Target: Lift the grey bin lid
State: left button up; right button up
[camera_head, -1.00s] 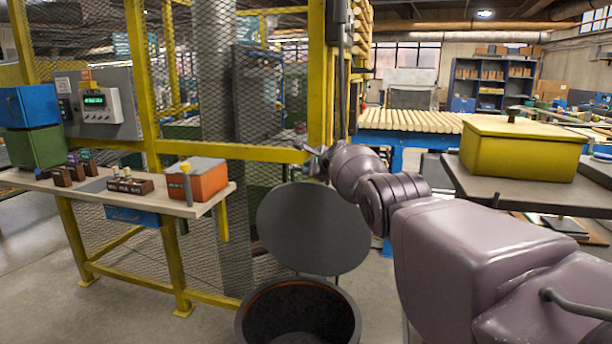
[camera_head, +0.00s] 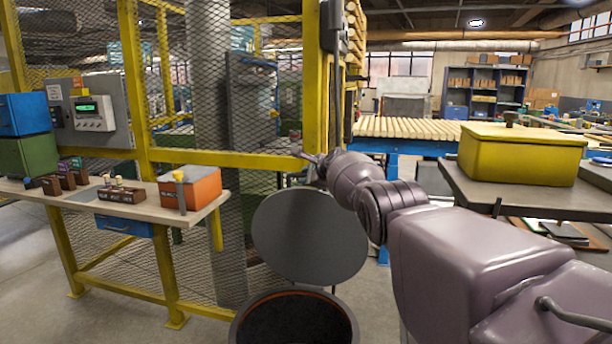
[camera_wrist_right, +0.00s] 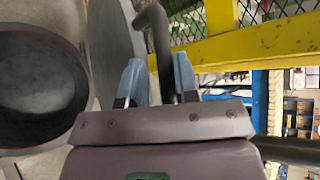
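The grey bin lid (camera_head: 310,237) stands raised and tilted back behind the open round bin (camera_head: 350,325). Its flat inner face shows in the head view. My right gripper (camera_head: 311,158) is small there, just above the lid's top edge. In the right wrist view the right gripper (camera_wrist_right: 158,75) has its two blue fingers apart, on either side of a dark curved bar (camera_wrist_right: 153,28) that looks like the lid's handle. A slim gap shows beside the bar. The lid (camera_wrist_right: 113,40) is seen nearly edge-on, left of the fingers. My left gripper is out of view.
A yellow mesh fence (camera_head: 240,158) stands close behind the lid. A bench (camera_head: 150,209) with an orange box (camera_head: 192,190) is at left. A yellow box (camera_head: 522,158) sits on a grey table (camera_head: 480,190) at right. Floor is clear left of the bin.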

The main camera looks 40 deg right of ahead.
jog(key=shift+o, duration=1)
jog(key=shift+d+f, duration=0.1)
jog(key=shift+f, duration=0.1)
pick_arm(q)
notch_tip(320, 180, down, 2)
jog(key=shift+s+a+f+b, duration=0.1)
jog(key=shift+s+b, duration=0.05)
jog(key=shift+b, duration=0.95)
pick_arm(e)
notch_tip(320, 180, up, 20)
jog(key=shift+r, duration=0.2)
